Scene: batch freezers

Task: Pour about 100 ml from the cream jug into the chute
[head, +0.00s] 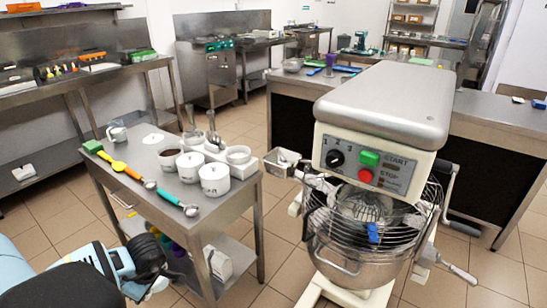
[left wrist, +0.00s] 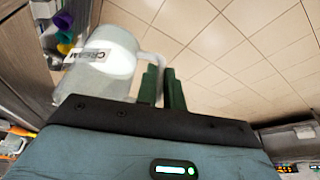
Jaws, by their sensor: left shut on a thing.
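The cream jug (left wrist: 112,62) is a pale, translucent jug labelled CREAM in the left wrist view. The green fingers of my left gripper (left wrist: 161,85) are shut on its handle. In the head view my left gripper (head: 155,262) is low at the left, beside the front of the steel side table. The jug is mostly hidden there behind my arm and gripper. The chute (head: 284,160) is a small metal trough on the left side of the mixer's wire guard, up and right of my gripper. My right gripper is out of view.
The steel side table (head: 232,200) stands between my left gripper and the chute, with white tubs (head: 215,179), spoons and a small jug (head: 116,132) on it. Its lower shelf holds a carton (head: 218,266). The mixer (head: 385,105) stands right, with floor between.

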